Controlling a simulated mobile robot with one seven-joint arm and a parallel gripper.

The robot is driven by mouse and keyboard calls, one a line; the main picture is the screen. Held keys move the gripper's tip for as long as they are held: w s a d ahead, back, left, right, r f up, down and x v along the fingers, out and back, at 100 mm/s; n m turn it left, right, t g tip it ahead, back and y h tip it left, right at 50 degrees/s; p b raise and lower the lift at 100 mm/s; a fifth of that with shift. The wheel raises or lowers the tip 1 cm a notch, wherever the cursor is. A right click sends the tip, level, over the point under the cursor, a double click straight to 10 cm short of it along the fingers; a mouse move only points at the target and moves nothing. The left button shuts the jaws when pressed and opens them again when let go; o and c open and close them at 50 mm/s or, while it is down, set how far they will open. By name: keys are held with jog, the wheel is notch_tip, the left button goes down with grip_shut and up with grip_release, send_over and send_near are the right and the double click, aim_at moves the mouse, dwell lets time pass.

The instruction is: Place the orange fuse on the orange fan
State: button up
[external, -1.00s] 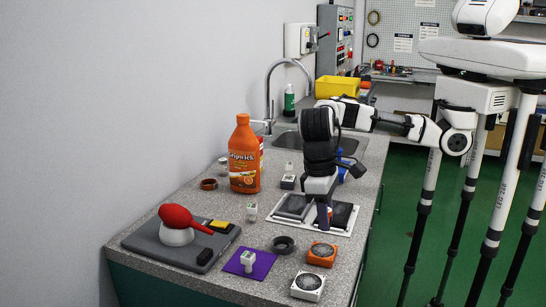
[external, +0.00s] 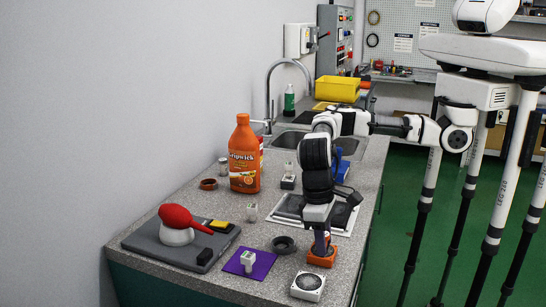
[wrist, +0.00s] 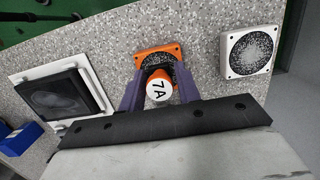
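The orange fan (external: 322,255) is a square orange frame with a dark speckled centre, lying on the counter near its right edge. It also shows at the top middle of the wrist view (wrist: 144,56). My gripper (external: 322,247) is directly above it, pointing down. In the wrist view its purple fingers stand on either side of the fuse (wrist: 159,90), which has a white round end marked "7A" and a reddish-orange body. The fingers appear closed on it. The fuse covers part of the fan, and whether it touches the fan is hidden.
A white fan (external: 307,286) lies just in front, and a dark ring (external: 284,245) to the left. Behind is a white-framed dark pad (external: 342,217). A purple mat (external: 237,263), grey tray (external: 150,240) and orange bottle (external: 244,160) stand further left.

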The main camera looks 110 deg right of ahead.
jog(key=shift+o, duration=1.1)
notch_tip(320, 180, up, 12)
jog(key=w+d+b, duration=0.1)
jog(key=shift+w+d+r+b, duration=0.15)
jog(key=shift+b, duration=0.25)
